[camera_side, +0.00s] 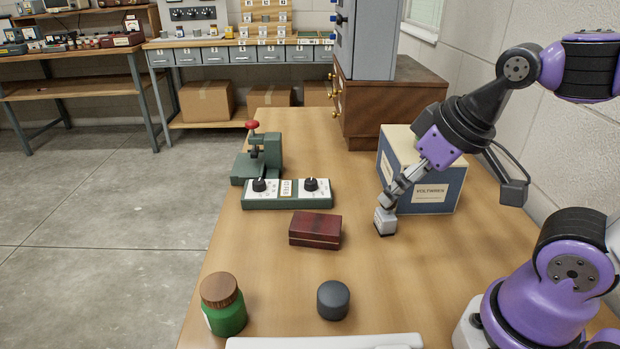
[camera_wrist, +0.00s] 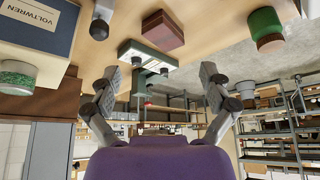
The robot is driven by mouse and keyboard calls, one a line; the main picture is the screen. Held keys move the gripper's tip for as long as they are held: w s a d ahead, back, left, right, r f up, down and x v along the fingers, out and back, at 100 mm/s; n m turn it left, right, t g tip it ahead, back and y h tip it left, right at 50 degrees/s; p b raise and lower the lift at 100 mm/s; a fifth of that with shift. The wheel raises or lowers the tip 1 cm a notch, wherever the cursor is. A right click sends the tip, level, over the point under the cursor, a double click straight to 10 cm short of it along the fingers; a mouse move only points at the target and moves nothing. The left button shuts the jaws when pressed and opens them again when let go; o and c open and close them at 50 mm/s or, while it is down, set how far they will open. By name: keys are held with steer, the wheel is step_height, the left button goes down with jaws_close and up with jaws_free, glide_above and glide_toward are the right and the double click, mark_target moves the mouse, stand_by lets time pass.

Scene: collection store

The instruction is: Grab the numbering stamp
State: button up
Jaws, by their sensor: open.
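The green device with a red knob on top (camera_side: 258,158), which looks like the numbering stamp, stands upright on the bench at the far left, behind the green dial box. In the wrist view it appears upside down (camera_wrist: 151,82), between my fingers in the picture but some way off. My gripper (camera_side: 386,221) is low over the bench at the right, in front of the blue carton and well apart from the stamp. In the wrist view both fingers are spread (camera_wrist: 160,75), with nothing between them.
The green dial box (camera_side: 287,195) stands just in front of the stamp. A dark red box (camera_side: 315,231), a dark grey cylinder (camera_side: 333,300) and a green jar (camera_side: 225,308) stand nearer. The blue carton (camera_side: 437,190) and wooden cabinet (camera_side: 385,105) bound the right and back. The bench middle is fairly clear.

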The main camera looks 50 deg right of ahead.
steer(key=n+g+y, duration=0.2)
steer(key=n+g, duration=0.1)
steer(key=n, duration=0.6)
glide_above(384, 213)
steer(key=f, duration=0.3)
steer(key=s+f, duration=0.1)
steer(key=shift+d+f, duration=0.35)
step_height(384, 213, down, 5)
steer(key=shift+d+f, duration=0.1)
steer(key=shift+d, duration=0.05)
steer(key=shift+f, duration=0.6)
steer(key=x, duration=0.6)
steer(key=shift+s, duration=0.1)
steer(key=shift+r, duration=0.1)
steer(key=c, duration=1.4)
